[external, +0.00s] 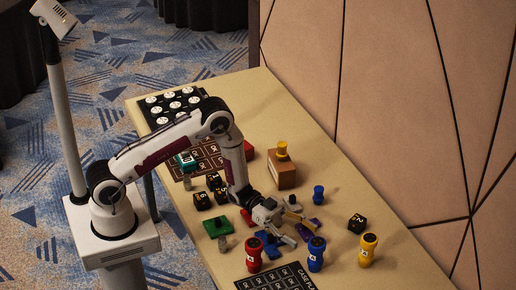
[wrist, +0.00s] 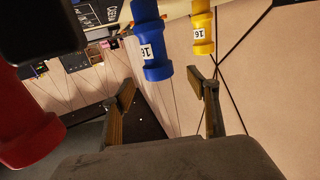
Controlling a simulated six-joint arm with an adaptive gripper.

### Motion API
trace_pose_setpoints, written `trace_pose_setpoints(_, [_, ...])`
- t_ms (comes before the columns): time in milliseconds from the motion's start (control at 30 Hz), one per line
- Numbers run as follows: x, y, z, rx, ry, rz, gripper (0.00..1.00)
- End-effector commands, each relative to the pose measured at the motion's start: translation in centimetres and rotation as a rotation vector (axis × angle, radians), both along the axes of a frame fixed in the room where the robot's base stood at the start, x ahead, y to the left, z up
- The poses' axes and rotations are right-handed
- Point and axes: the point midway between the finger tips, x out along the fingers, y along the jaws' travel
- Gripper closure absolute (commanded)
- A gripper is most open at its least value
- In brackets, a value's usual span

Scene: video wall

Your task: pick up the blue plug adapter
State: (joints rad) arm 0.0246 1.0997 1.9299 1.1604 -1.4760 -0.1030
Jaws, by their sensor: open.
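The blue plug adapter (external: 316,252) stands upright near the front right of the table, between a red one (external: 254,255) and a yellow one (external: 368,249). In the wrist view the blue adapter (wrist: 150,42), with a white label reading 16, appears upside down, above and between the fingers. My gripper (external: 291,228) is low over the table, just behind and left of the blue adapter, apart from it. Its fingers (wrist: 163,95) are spread and nothing is between them.
A smaller blue piece (external: 318,193) and a black numbered cube (external: 356,223) stand to the right. A flat blue piece (external: 267,243) and a purple piece (external: 308,227) lie close to my gripper. A dark printed mat (external: 275,280) lies at the front.

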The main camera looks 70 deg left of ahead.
Motion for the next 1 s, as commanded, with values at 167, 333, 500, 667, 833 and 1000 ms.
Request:
trace_pose_setpoints(167, [0.5,-1.4,-0.1,0.001,0.0,-0.002,0.41])
trace_pose_setpoints(333, [0.7,-2.0,-0.1,0.0,-0.001,-0.001,0.41])
trace_pose_setpoints(500, [0.7,-2.0,-0.1,0.0,0.0,-0.001,0.41])
trace_pose_setpoints(667, [0.8,-2.1,-0.1,0.0,0.0,-0.001,0.41])
trace_pose_setpoints(833, [1.1,-3.0,-0.1,0.0,-0.001,-0.001,0.41])
trace_pose_setpoints(1000, [1.6,-4.8,-0.2,0.0,-0.001,-0.002,0.41])
